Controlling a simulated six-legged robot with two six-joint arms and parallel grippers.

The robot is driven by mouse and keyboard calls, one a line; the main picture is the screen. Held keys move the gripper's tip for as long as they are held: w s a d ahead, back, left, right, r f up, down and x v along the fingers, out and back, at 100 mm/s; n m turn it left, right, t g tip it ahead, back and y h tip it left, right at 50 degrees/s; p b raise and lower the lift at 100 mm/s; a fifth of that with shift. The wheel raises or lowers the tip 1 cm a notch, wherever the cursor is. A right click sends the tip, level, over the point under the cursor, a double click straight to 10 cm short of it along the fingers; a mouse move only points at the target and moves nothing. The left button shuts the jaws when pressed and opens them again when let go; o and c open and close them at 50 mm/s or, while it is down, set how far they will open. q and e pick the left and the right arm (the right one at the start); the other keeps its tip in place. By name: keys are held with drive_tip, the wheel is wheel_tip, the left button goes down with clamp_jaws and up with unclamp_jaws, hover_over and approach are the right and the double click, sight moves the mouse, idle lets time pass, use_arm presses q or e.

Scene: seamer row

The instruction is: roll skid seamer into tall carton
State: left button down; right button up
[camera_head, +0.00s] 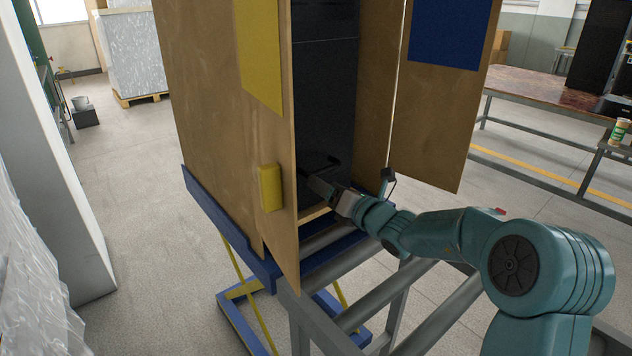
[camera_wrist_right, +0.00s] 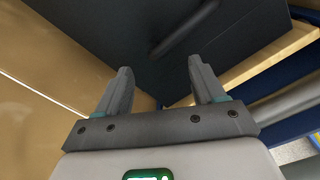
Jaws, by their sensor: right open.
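The tall carton (camera_head: 205,110) stands upright with its two front flaps open. The black seamer (camera_head: 325,90) stands inside it; its dark face also fills the top of the right wrist view (camera_wrist_right: 110,25). A light wooden edge (camera_head: 314,212) shows under the seamer; I cannot tell whether it is the skid or the carton floor. My right gripper (camera_head: 318,186) is at the carton's opening, low before the seamer. In the right wrist view its fingers (camera_wrist_right: 160,82) are apart with nothing between them, near a dark bar (camera_wrist_right: 185,27) on the seamer. My left gripper is out of view.
The carton rests on a blue lift table (camera_head: 225,230). Grey rollers (camera_head: 375,300) on a frame lead to its opening. A yellow block (camera_head: 270,188) is on the left flap. A bench (camera_head: 540,95) stands at right. The floor at left is mostly clear.

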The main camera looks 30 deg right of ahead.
drive_tip(key=w, duration=0.4)
drive_tip(key=shift+w+a, duration=0.2)
drive_tip(key=shift+w, duration=0.15)
clamp_jaws()
drive_tip(key=shift+d+r, duration=0.1)
drive_tip(key=shift+r, duration=0.15)
idle(0.9)
